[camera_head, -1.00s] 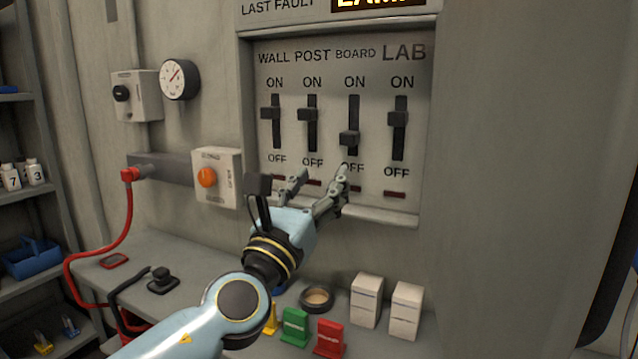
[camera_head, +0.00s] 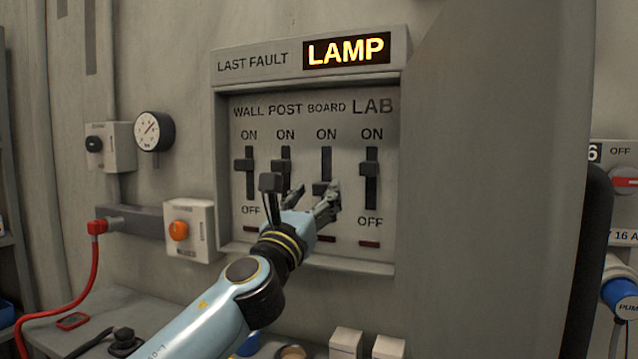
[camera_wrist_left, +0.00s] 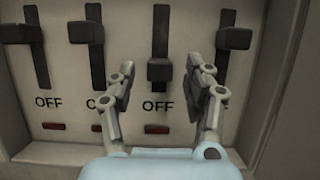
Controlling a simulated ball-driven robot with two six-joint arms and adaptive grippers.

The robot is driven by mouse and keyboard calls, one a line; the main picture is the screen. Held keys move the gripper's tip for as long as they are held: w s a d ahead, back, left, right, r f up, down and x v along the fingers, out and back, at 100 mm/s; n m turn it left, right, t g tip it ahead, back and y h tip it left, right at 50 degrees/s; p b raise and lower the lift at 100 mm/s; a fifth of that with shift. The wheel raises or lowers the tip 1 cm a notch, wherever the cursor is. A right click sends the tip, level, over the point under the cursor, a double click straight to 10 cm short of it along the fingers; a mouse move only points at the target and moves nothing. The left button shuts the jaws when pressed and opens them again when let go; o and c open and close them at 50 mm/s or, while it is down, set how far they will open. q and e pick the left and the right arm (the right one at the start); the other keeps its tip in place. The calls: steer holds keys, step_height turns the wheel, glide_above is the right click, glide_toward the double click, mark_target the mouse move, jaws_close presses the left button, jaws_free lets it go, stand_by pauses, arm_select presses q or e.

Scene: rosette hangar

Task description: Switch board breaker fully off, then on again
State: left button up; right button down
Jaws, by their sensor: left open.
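The board breaker (camera_head: 320,188) is the third black lever from the left on the grey panel (camera_head: 312,232). Its handle sits in the lower part of its slot, lower than the other handles. My left gripper (camera_head: 316,191) is in front of it, fingers open and pointing at the panel. In the left wrist view the board handle (camera_wrist_left: 160,71) shows in the gap between the two open fingers (camera_wrist_left: 164,84), above an OFF label. My right gripper is not in view.
The wall lever (camera_head: 244,165), post lever (camera_head: 282,167) and lab lever (camera_head: 370,168) sit close beside it, handles in the upper part of their slots. A display (camera_head: 346,50) reads LAMP. An orange-button box (camera_head: 203,232) is left of the panel. A ledge runs below.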

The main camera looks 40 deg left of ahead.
arm_select(q)
steer(key=shift+x, duration=1.1)
steer(key=shift+f, duration=0.1)
jaws_close()
